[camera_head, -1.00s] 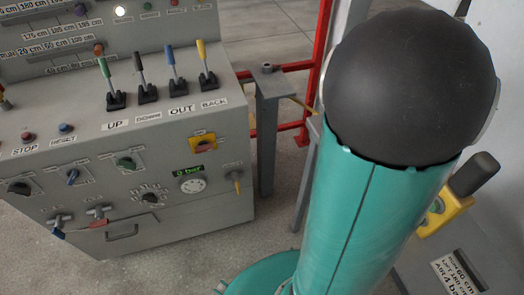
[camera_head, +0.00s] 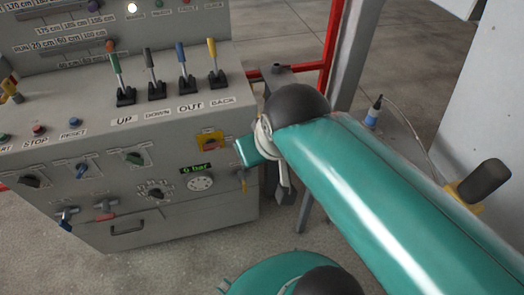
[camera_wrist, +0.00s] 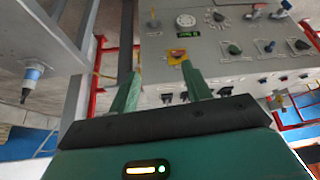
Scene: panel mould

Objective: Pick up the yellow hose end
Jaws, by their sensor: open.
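A small yellow fitting (camera_head: 243,181) hangs low on the right side of the grey control panel's front, beside the round gauge. It looks like the hose end, but is too small to be sure. It also seems to show at the top of the wrist view (camera_wrist: 152,22). My gripper (camera_wrist: 160,84) is open and empty, its two green fingers apart. In the wrist view they stand in front of the panel, with the yellow-and-red switch (camera_wrist: 176,58) between them. In the head view my arm reaches in from the right, and the fingertips are not clear.
The control panel (camera_head: 110,240) has levers, knobs and switches. A red frame (camera_head: 333,45) and grey post stand behind my arm. A blue-and-white bottle-like thing (camera_head: 373,112) with a thin cable stands to the right. A yellow block with a dark handle (camera_head: 485,180) is far right.

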